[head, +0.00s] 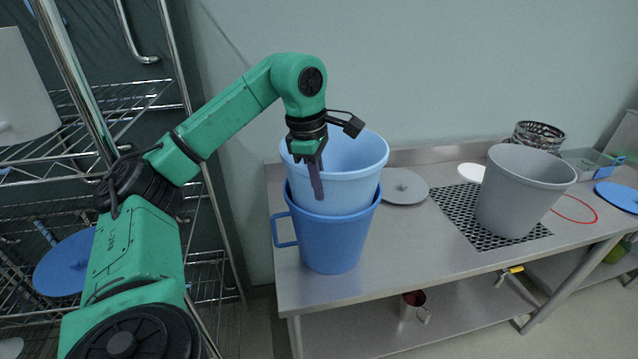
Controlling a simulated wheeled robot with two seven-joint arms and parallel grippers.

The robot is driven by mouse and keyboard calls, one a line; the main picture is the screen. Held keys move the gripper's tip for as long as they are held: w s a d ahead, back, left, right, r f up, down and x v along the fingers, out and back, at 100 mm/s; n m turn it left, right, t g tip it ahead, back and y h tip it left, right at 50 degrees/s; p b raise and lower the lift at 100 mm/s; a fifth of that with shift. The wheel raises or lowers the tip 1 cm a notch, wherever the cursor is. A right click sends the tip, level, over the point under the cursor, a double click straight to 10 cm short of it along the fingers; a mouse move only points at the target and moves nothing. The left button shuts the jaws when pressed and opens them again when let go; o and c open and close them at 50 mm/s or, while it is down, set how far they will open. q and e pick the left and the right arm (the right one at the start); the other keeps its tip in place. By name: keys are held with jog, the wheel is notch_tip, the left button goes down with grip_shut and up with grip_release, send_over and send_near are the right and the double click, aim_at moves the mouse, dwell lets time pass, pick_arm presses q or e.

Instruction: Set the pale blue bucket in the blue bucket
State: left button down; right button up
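The pale blue bucket (350,183) stands roughly upright with its lower part inside the blue bucket (335,240). Its upper part rises above the blue rim. The blue bucket stands on the steel table, with its handle to the left. My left gripper (309,178) is at the near-left rim of the pale blue bucket. One dark finger lies in front of the outer wall; the other is mostly hidden, so I cannot tell whether they pinch the wall. My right gripper is not in view.
On the steel table (425,255) a grey lid (404,186) lies right of the buckets. A grey bucket (515,195) stands on a black perforated mat (455,207). A wire rack (95,150) stands at left. Bare table lies between the blue bucket and the mat.

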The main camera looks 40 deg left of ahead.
pick_arm(q)
jog(key=shift+f+b, duration=1.45)
jog(key=shift+f, duration=0.75)
jog(key=shift+s+d+f+b, duration=0.35)
jog(key=shift+s+f+b, duration=0.1)
jog(key=shift+s, duration=0.2)
jog(key=c, duration=1)
grip_release()
jog(key=r, duration=0.2)
jog(key=w+r, duration=0.1)
jog(key=shift+a+r, duration=0.35)
jog(key=shift+a, duration=0.05)
jog(key=r+p, duration=0.1)
jog(key=r, duration=0.1)
jog(key=shift+s+a+r+p, duration=0.1)
jog(key=shift+s+r+p, duration=0.2)
jog(key=shift+p, duration=0.05)
notch_tip(320, 180, up, 9)
jog(key=s+p, duration=0.2)
jog(key=p, duration=0.5)
jog(key=shift+s+r+t+p, duration=0.15)
jog(key=shift+s+t+p, duration=0.15)
jog(key=shift+s, duration=0.05)
